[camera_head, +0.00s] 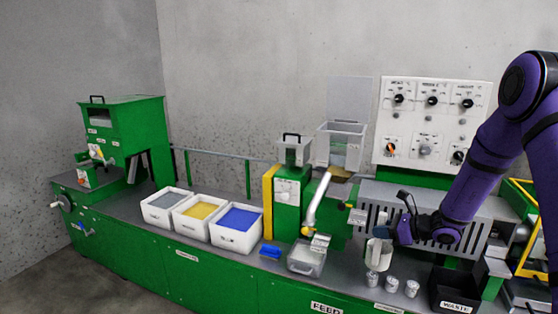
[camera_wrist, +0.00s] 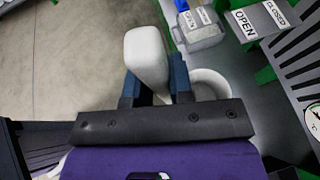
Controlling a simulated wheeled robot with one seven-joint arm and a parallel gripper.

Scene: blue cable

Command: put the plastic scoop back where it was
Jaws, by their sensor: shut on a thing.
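A white, jug-like plastic piece, seemingly the plastic scoop (camera_head: 379,250), is at my gripper (camera_head: 396,234) on the right half of the bench. My gripper is shut on it, with a thick white part of it (camera_wrist: 148,60) between the dark fingers (camera_wrist: 155,88) in the wrist view. A curved white rim shows just right of the fingers there. In the head view it looks upright, behind the small metal cups; I cannot tell whether it touches the bench.
White bins hold grey, yellow and blue material (camera_head: 237,226). A clear container (camera_head: 306,259) stands by the green feeder (camera_head: 287,200). Several metal cups (camera_head: 391,285) and a black waste bin (camera_head: 453,290) sit near the front edge. A slotted grey housing (camera_head: 375,198) stands behind.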

